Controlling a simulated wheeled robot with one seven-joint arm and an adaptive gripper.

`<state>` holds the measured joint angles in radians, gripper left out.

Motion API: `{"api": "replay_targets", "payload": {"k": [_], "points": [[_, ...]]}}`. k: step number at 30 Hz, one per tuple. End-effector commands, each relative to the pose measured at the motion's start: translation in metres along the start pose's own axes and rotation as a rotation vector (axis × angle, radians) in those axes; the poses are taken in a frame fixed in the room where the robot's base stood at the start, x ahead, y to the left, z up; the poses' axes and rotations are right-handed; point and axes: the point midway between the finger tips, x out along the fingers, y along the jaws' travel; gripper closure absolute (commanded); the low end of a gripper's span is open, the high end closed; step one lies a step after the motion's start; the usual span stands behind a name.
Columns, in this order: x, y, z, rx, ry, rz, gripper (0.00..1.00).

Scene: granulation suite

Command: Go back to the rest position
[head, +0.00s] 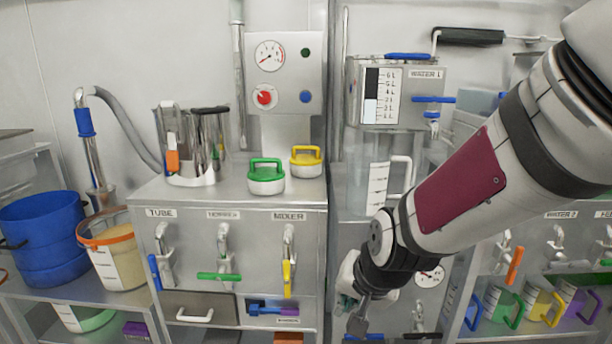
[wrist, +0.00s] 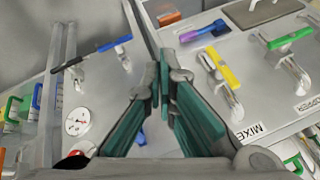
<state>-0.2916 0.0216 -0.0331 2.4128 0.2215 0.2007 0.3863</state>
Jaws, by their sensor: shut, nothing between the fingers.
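My gripper (head: 352,308) hangs low at the front of the bench, in front of the cabinet right of the mixer valve. In the wrist view its green-lined fingers (wrist: 168,100) are together with nothing between them. The arm comes in from the upper right of the head view. The yellow-handled mixer valve (head: 288,262) is left of the gripper and apart from it; its handle hangs down. The green-handled valve (head: 220,276) has its handle level, and the blue-handled tube valve (head: 158,270) hangs down.
Green-lidded (head: 266,176) and yellow-lidded (head: 306,162) containers stand on the cabinet top. A blue bucket (head: 42,238) and an orange-rimmed bucket (head: 116,262) stand at left. The water tank (head: 388,92) is behind the arm. Colour-handled jugs (head: 540,304) sit on the lower right shelf.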

Motion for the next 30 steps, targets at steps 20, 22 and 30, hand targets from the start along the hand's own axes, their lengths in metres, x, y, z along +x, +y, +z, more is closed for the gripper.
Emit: {"api": "replay_targets", "payload": {"k": [20,22,30], "points": [[-0.207,0.132,0.142,-0.263,-0.357,0.215,1.0],[-0.218,0.14,0.155,-0.273,-0.382,0.232,1.0],[-0.254,0.147,0.167,-0.292,-0.418,0.26,1.0]]}}
